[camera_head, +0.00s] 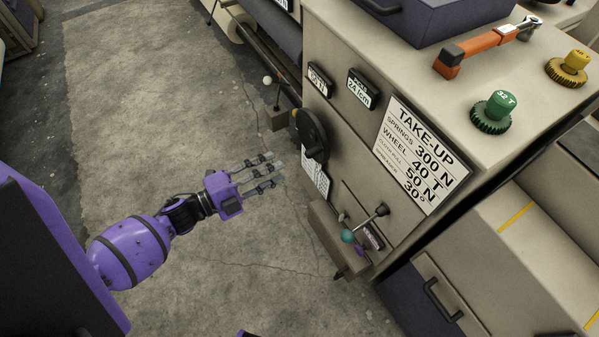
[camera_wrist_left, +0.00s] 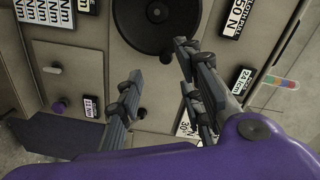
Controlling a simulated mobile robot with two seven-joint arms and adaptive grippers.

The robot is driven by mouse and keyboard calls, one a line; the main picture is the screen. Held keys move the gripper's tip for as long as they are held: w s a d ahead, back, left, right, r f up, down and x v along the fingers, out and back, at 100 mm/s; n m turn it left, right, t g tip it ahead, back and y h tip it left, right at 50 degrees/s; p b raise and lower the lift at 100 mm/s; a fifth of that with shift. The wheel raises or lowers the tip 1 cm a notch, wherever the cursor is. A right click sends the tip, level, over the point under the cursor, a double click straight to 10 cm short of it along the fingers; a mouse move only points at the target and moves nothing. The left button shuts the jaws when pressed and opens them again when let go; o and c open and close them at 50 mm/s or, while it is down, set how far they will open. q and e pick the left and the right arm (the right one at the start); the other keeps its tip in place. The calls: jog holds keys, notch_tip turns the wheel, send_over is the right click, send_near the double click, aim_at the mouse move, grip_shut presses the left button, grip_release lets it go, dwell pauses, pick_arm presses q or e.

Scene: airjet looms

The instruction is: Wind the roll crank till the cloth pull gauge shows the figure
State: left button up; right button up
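The roll crank appears to be the black disc (camera_head: 311,135) on the machine's side; it also shows at the top of the left wrist view (camera_wrist_left: 158,25). A small dark plate that looks like the cloth pull gauge (camera_head: 319,80) is above it; in the left wrist view (camera_wrist_left: 240,18) its figure seems to end in "50 N", partly cut off. A TAKE-UP placard (camera_head: 419,155) lists springs 300 N, wheel 40 T, a 50 N line and 30°. My left gripper (camera_head: 272,170) is open and empty, below and left of the disc, apart from it.
A plate reading 24 /cm (camera_head: 364,88) is right of the gauge. A teal knob (camera_head: 347,236) and a lever (camera_head: 375,217) stick out lower down. An orange-handled tool (camera_head: 485,46), a green gear (camera_head: 493,112) and a yellow gear (camera_head: 568,68) lie on top. The floor at left is clear.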

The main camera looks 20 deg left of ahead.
aim_at(306, 155)
pick_arm(q)
jog(key=shift+d+r+b+x, duration=0.1)
jog(key=shift+r+b+x, duration=0.1)
jog(key=shift+x, duration=1.45)
jog(key=shift+d+r+b+x, duration=0.1)
jog(key=shift+r+b+x, duration=0.1)
jog(key=shift+x, duration=1.5)
jog(key=shift+d+r+b+x, duration=0.1)
jog(key=shift+r+b+x, duration=0.1)
jog(key=shift+x, duration=1.45)
jog(key=shift+s, duration=0.15)
grip_shut()
